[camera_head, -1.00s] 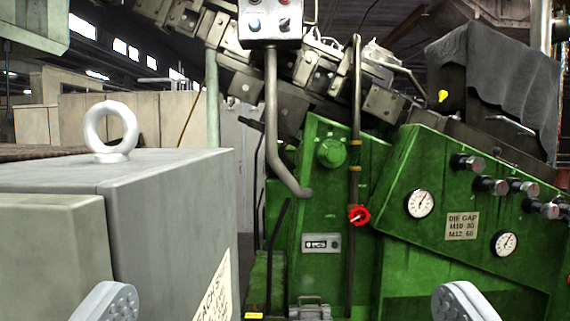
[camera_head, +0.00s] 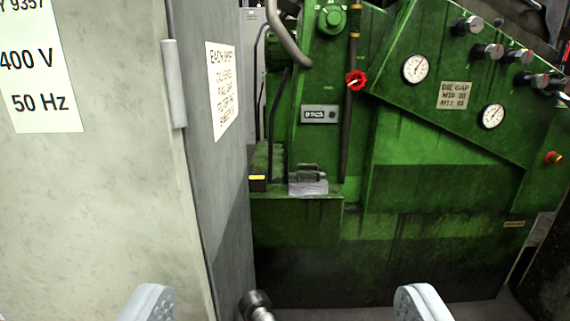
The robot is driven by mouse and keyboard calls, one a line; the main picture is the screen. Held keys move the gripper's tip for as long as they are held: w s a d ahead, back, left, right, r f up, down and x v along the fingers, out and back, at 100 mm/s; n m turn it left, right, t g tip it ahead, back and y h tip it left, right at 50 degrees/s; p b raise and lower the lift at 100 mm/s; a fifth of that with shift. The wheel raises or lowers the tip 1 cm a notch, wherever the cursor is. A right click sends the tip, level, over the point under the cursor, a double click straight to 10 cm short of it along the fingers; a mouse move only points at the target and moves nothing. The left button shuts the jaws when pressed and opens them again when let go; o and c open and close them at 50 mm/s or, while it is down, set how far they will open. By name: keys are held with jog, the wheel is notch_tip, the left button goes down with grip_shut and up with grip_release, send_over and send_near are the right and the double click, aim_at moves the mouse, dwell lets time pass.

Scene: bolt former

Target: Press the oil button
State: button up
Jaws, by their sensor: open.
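No button with a readable oil label shows. A red push button (camera_head: 555,158) sits on the right side of the green machine (camera_head: 420,235). Several dark round knobs (camera_head: 487,51) with light rims stick out of the sloping panel at the upper right; any labels there are too small to read. My gripper (camera_head: 284,303) is open and empty. Its two grey fingertips show wide apart at the bottom edge, in front of the grey cabinet and the machine's lower part, apart from the controls.
A tall grey cabinet (camera_head: 110,190) fills the left side. A red handwheel (camera_head: 356,79) sits on a vertical pipe. Gauges (camera_head: 416,68) and a die gap plate (camera_head: 454,95) are on the panel. A dark round-headed part (camera_head: 255,306) rises at the bottom. Floor shows right of it.

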grip_shut()
dwell(1.4)
